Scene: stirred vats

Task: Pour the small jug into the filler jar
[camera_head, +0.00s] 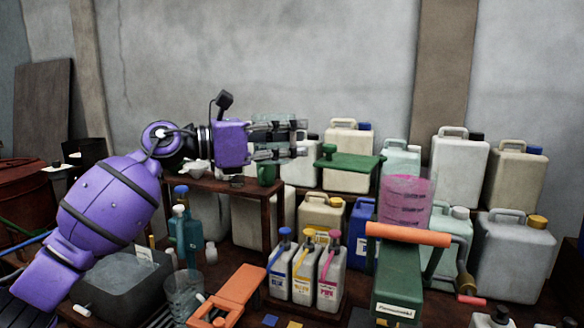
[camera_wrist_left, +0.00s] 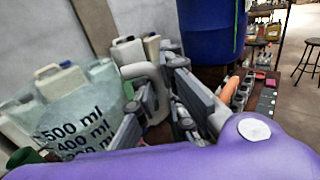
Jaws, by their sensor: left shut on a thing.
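My left gripper (camera_head: 290,140) is raised left of centre in the head view, above a small wooden shelf. It is shut on the pale handle (camera_wrist_left: 151,88) of a clear measuring jug (camera_wrist_left: 78,112) with dark ml marks, which I take as the small jug. The jug is hard to make out in the head view; its contents are unclear. A pink see-through jar (camera_head: 404,198), seemingly the filler jar, stands on a green device (camera_head: 398,277) with an orange bar, to the right of and lower than my gripper. The gripper is well apart from it. My right gripper is not in view.
White canisters (camera_head: 459,170) crowd the back and right. A green tap-like piece (camera_head: 348,163) stands between gripper and pink jar. Three small bottles (camera_head: 305,270) stand in front. A green mug (camera_head: 267,174) sits on the wooden shelf (camera_head: 225,187). A grey basin (camera_head: 122,290) is at left.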

